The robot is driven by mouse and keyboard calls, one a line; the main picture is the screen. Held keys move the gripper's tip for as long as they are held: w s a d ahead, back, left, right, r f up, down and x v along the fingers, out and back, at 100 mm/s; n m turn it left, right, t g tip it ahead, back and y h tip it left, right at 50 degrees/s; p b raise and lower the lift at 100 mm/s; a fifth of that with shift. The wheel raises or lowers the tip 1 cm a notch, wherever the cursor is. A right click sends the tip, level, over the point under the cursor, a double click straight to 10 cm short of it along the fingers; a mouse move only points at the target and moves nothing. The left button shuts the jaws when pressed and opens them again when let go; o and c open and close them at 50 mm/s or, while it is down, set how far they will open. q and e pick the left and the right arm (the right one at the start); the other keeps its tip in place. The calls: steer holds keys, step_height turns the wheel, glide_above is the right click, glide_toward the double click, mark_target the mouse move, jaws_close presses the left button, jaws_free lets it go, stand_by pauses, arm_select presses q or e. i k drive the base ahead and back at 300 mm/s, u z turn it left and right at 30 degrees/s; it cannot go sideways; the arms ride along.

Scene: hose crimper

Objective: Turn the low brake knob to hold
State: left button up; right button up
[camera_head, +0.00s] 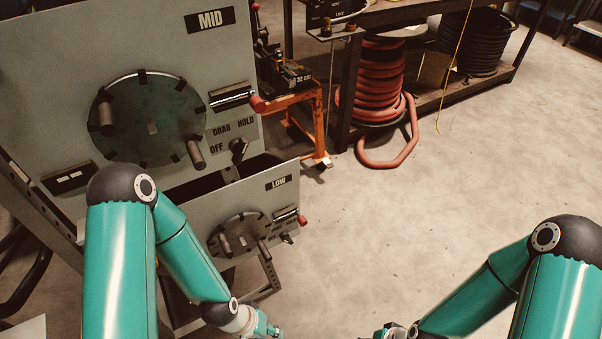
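The low panel (284,195), marked LOW, stands at the lower middle left. A round disc (240,236) with pegs is mounted on it. The low brake knob (287,239) is small and dark, at the panel's lower right edge; its small lettering is too fine to read, so its setting is unclear. My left gripper (268,330) is at the bottom edge, below the knob and apart from it in the picture; its fingers are largely cut off. My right gripper (384,333) is also at the bottom edge, to the right, mostly out of frame. Neither shows its opening.
The larger MID panel (60,60) stands above, with its disc (165,115) and a brake knob (238,147) marked OFF, DRAG, HOLD. A red-tipped lever (300,219) sits just above the low knob. An orange stand (318,125) and red hose coil (375,85) are behind. Floor at right is clear.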

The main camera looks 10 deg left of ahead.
mark_target(284, 235)
steer(key=k, duration=1.1)
steer(key=u, duration=0.65)
steer(key=i, duration=1.05)
steer(key=z, duration=0.05)
